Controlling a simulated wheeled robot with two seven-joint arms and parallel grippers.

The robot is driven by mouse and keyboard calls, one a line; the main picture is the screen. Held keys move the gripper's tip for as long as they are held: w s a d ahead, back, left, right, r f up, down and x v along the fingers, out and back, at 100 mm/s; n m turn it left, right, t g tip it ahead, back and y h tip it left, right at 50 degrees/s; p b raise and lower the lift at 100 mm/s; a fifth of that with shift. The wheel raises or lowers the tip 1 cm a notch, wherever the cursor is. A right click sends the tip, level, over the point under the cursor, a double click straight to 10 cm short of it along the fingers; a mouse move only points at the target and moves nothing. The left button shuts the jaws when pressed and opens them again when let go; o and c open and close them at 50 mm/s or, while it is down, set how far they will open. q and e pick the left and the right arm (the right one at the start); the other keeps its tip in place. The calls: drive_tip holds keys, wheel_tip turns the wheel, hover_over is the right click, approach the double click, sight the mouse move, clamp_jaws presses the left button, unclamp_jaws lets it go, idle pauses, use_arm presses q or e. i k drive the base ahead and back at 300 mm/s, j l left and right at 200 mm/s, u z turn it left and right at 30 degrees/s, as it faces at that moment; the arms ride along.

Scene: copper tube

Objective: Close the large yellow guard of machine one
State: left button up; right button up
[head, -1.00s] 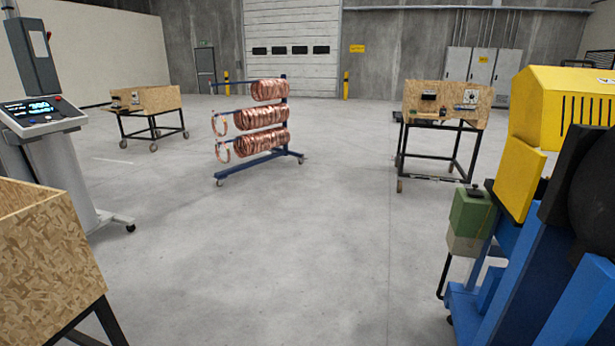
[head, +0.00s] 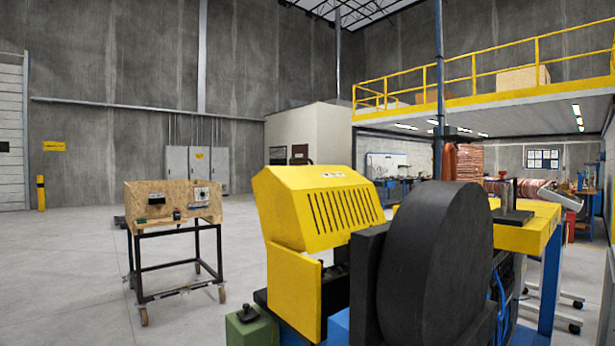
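A large yellow guard (head: 315,207) with a row of dark slots sits on top of a blue and yellow machine at the centre of the head view. A flat yellow panel (head: 294,292) stands below it at the front, and a dark gap shows beside that panel under the guard. I cannot tell whether this is machine one or how far the guard is open. A large black round part (head: 435,265) hides some of the machine on the right. Neither of my grippers is in view.
A wooden box on a wheeled black frame (head: 175,205) stands to the left. A green box (head: 250,328) is low at the machine's front. A yellow table (head: 520,235) with a blue leg is at the right.

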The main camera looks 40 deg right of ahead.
sight(313, 209)
drive_tip(key=i+z, duration=0.3)
drive_tip(key=i, duration=0.4)
drive_tip(key=i+j+z, duration=0.3)
drive_tip(key=i, duration=0.35)
drive_tip(key=l, duration=0.1)
